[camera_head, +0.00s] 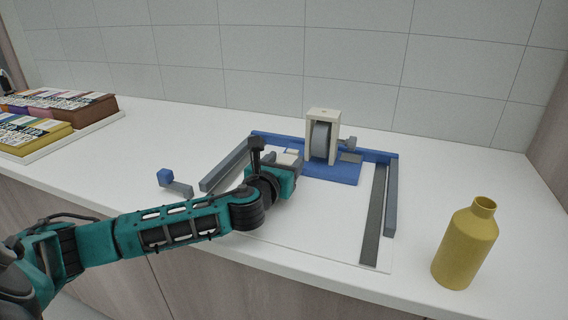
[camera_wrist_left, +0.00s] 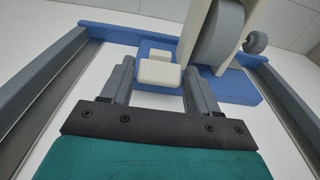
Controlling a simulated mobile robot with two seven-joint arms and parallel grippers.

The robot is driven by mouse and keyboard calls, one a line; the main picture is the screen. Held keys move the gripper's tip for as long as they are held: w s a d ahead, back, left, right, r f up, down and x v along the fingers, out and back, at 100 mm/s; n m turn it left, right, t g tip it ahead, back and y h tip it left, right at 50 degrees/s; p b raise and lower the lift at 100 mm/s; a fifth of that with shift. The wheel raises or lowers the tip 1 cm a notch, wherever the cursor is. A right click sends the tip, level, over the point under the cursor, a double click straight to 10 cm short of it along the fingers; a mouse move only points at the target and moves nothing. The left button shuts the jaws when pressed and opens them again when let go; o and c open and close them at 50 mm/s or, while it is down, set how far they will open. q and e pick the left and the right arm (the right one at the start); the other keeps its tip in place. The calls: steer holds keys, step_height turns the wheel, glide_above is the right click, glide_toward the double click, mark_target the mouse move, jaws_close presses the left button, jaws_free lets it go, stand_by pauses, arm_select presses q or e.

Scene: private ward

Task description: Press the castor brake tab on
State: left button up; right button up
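The castor (camera_head: 323,112) stands upright on a blue base, with a cream fork around a grey wheel (camera_head: 320,139). It also shows at the top of the left wrist view (camera_wrist_left: 222,34). A cream brake tab (camera_wrist_left: 159,73) sits left of the wheel, low over the base. In the head view it is partly hidden by my left gripper (camera_head: 287,160). In the left wrist view my left gripper (camera_wrist_left: 160,68) is open, its two grey fingers apart on either side of the tab. I cannot tell whether they touch it. My right gripper is not in view.
Grey side rails (camera_head: 391,198) and a blue back rail frame the castor's board. A dark strip (camera_head: 375,215) lies inside the right rail. A yellow bottle (camera_head: 466,243) stands at the right. A small blue-ended grey part (camera_head: 176,184) lies left; boxes (camera_head: 70,104) fill a far-left tray.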

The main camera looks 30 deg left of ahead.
arm_select(q)
steer(key=shift+o, duration=1.4)
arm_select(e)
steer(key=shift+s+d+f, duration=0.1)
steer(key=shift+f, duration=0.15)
arm_select(q)
steer(key=v, duration=1.3)
steer(key=shift+p, duration=0.4)
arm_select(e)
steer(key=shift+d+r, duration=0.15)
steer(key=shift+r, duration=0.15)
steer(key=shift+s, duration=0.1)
